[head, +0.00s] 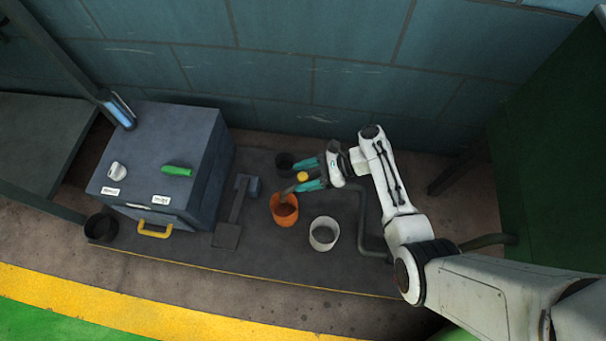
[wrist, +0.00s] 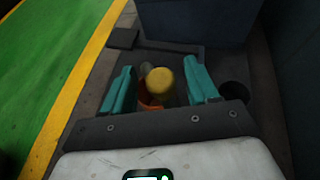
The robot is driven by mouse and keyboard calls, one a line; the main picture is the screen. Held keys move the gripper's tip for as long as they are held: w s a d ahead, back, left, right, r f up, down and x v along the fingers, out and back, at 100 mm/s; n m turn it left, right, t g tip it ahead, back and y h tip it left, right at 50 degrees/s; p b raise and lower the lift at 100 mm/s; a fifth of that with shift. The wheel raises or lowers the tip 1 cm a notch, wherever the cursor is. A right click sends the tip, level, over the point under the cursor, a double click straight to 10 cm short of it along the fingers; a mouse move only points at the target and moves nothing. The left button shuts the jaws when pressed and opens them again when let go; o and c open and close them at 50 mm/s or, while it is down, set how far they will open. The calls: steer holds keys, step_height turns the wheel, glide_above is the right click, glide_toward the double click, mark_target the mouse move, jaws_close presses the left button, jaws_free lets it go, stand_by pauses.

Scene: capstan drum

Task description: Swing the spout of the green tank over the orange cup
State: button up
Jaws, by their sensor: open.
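The orange cup (head: 285,213) stands on the dark floor plate in the head view. A grey spout (head: 289,190) has its end at the cup's back rim, seemingly over its opening. A yellow knob (head: 303,176) sits just behind the spout's end. My gripper (head: 307,174) has its teal fingers open on either side of the knob. In the wrist view the knob (wrist: 160,84) lies between the fingers with gaps beside it, and the orange cup (wrist: 148,104) shows partly behind it. My gripper hides part of the spout. I cannot clearly make out the green tank.
A white cup (head: 323,235) stands right of the orange one. A dark cup (head: 285,163) is behind, another (head: 101,228) at far left. A grey cabinet (head: 160,165) with a green handle stands left. A pedal (head: 228,233) lies between. A bent pipe (head: 363,228) runs right.

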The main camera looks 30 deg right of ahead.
steer(key=p+v, duration=0.3)
steer(key=v, duration=0.7)
steer(key=shift+d, duration=0.1)
